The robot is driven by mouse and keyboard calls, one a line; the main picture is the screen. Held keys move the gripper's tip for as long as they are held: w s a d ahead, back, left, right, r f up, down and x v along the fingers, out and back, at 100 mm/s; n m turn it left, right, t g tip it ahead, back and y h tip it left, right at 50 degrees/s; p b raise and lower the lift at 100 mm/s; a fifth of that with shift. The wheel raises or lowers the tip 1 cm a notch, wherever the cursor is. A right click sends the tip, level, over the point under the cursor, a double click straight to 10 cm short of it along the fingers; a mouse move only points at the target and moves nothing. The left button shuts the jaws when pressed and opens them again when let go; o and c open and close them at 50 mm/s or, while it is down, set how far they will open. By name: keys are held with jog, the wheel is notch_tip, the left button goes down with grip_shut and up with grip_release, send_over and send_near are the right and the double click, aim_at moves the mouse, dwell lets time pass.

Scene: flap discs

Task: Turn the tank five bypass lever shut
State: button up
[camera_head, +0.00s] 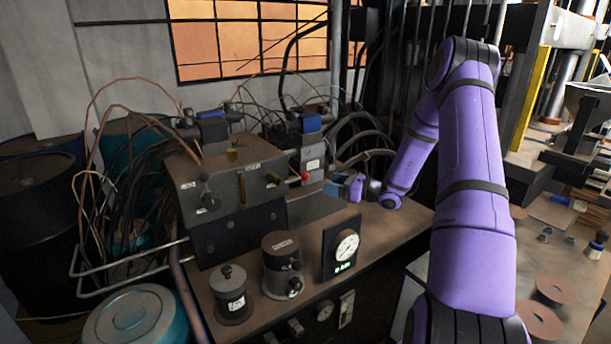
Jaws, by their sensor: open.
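My gripper (333,187) is at the end of my purple arm, over the right part of the bench, and points left toward the machine. Its blue fingers are open, and I see nothing between them. Other dark knobs (207,199) and a brass-coloured handle (242,188) sit on the box's front. The labels are too small to read, so I cannot tell which control is the tank five bypass lever.
On the bench (385,225) stand a dial gauge (343,249), a dark cylinder (282,262) and a smaller lidded pot (232,295). Cables and copper tubes crowd behind and left of the box. Flat discs (555,289) lie on the right-hand table.

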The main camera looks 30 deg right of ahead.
aim_at(306, 178)
jog(key=x, duration=1)
jog(key=shift+w+a, duration=0.15)
jog(key=shift+w, duration=0.15)
jog(key=shift+c, duration=0.5)
jog(key=c, duration=1.2)
jog(key=shift+o, duration=0.2)
